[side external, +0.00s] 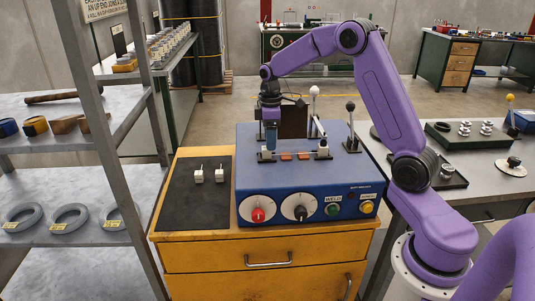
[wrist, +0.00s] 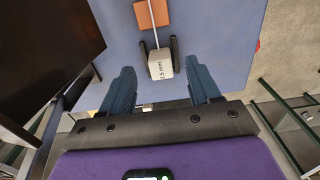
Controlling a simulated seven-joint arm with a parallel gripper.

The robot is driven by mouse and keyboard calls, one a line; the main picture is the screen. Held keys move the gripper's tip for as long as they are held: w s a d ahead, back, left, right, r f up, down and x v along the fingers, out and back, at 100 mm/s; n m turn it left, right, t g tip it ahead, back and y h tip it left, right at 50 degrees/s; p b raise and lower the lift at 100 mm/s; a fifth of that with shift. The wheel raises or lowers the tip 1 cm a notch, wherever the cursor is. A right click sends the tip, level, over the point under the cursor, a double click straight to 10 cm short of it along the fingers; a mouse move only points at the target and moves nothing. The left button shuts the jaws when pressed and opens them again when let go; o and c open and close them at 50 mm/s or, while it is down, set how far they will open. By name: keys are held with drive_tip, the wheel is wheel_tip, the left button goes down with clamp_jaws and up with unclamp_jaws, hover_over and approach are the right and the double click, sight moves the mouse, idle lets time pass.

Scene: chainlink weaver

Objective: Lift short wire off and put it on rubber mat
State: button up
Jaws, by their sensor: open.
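A white block marked "2.5 mm" (wrist: 160,65) sits between two dark upright posts on the blue machine, with a thin pale wire (wrist: 155,32) running from it across an orange-brown pad. In the side view the block (side external: 267,154) is at the left end of the machine's top, below my gripper (side external: 271,146). My gripper is open, and its blue fingers (wrist: 160,80) stand on either side of the block in the wrist view. Whether they touch it, I cannot tell. The black rubber mat (side external: 195,211) lies left of the machine and holds two small white blocks with wires (side external: 198,176).
The blue machine (side external: 305,183) stands on a yellow cabinet (side external: 263,238), with knobs on its front. Another white block (side external: 323,149) sits on its right side, near upright levers with white and black balls (side external: 351,106). A grey shelf post (side external: 95,85) stands left. The mat's front is clear.

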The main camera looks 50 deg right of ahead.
drive_tip(key=shift+f, duration=1.8)
drive_tip(key=c, duration=1.1)
drive_tip(key=shift+c, duration=0.2)
drive_tip(key=shift+r, duration=0.15)
